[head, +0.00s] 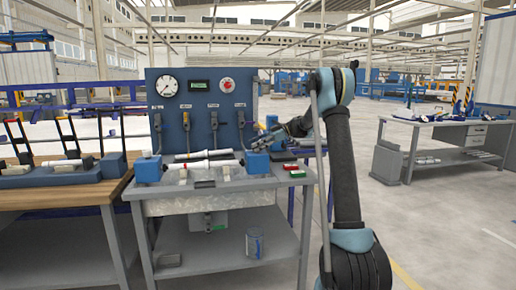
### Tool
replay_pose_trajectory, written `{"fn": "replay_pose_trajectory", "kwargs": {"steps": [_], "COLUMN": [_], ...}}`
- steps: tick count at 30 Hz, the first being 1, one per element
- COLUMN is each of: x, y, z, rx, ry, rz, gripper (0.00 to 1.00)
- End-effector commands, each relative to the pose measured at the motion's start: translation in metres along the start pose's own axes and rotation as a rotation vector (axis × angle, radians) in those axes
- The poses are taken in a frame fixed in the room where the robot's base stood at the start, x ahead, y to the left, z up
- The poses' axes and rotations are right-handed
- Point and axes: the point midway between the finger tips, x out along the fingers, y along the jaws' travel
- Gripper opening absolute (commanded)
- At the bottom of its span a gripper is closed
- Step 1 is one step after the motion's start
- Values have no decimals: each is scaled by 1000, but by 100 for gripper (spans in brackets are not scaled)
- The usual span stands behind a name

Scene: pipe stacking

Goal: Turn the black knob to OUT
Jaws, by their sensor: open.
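A blue upright panel (203,103) stands at the back of the metal bench. My gripper (264,138) is at the right edge of the panel, above the right blue block. It is open, with nothing visible between its fingers.
White pipe (197,163) lies across the bench between a left blue block (148,169) and a right blue block (257,162). A gauge (167,87) and a red button (227,85) top the panel. A wooden table (60,190) adjoins at left.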

Motion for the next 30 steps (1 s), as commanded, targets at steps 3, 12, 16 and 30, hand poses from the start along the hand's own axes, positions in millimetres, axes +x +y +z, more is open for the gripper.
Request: {"fn": "replay_pose_trajectory", "kwargs": {"steps": [3,12,16,30], "x": [0,-16,-25,-39], "y": [0,1,2,3], "z": [-2,-38,-59,-91], "rx": [0,1,1,1], "ry": [0,0,0,0], "rz": [-1,-1,-1,0], "gripper": [55,55,55,55]}}
